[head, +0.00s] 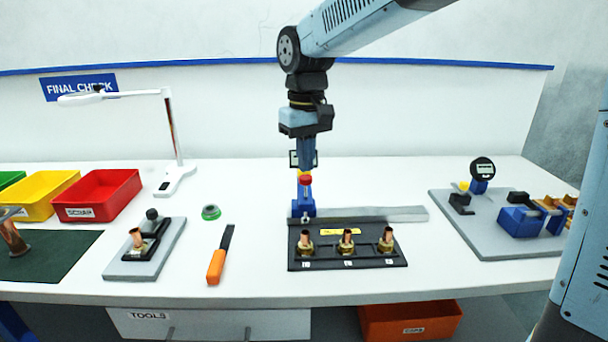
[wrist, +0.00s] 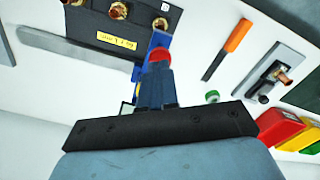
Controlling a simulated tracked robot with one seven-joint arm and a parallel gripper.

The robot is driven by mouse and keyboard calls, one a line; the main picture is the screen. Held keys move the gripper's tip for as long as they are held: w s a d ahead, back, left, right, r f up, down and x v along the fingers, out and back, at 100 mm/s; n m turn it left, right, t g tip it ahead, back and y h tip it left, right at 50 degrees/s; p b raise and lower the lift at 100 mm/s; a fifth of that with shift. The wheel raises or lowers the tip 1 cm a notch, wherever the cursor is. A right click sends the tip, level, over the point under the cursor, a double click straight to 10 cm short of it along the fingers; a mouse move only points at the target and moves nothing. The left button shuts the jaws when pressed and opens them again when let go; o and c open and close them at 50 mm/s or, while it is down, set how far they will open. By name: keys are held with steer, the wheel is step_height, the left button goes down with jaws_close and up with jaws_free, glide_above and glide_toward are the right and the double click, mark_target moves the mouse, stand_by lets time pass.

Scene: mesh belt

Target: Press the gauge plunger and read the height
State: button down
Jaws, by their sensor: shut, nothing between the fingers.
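A blue gauge post (head: 304,205) with a red round plunger top (head: 305,180) stands behind the black plate, at the left end of a grey bar. The red top also shows in the wrist view (wrist: 160,55), just beyond my fingertips. My gripper (head: 305,166) points down, directly above the red top, shut and empty. I cannot tell whether the fingertips touch it. A small dark-framed panel (head: 293,158) shows partly behind the fingers; no reading on it is legible. The black plate (head: 310,264) carries three brass fittings with copper tubes, the middle one (head: 346,241) beside a yellow label.
The grey bar (head: 390,214) lies behind the plate. An orange-handled tool (head: 216,265), a green ring (head: 211,212) and a small fixture (head: 150,255) lie left. A round dial gauge (head: 482,168) stands on a grey board at right. Red (head: 110,192) and yellow bins stand far left.

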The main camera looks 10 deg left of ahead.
mark_target(306, 177)
steer(key=shift+f, duration=2.45)
steer(key=shift+r, duration=4)
steer(key=shift+d+r, duration=0.1)
steer(key=shift+d, duration=0.3)
steer(key=s+d+f+m+t, duration=0.1)
steer(key=s+d+m+t, duration=0.1)
steer(key=s+d, duration=0.3)
steer(key=s+d+m+t, duration=0.1)
steer(key=s+d+m, duration=0.2)
steer(key=d, duration=1.1)
steer(key=s+d+f+m+t, duration=0.1)
steer(key=s+d+m+t, duration=0.1)
steer(key=s+d, duration=0.5)
steer(key=d, duration=0.3)
steer(key=shift+s+f+m+t, duration=0.3)
steer(key=shift+s+f, duration=0.05)
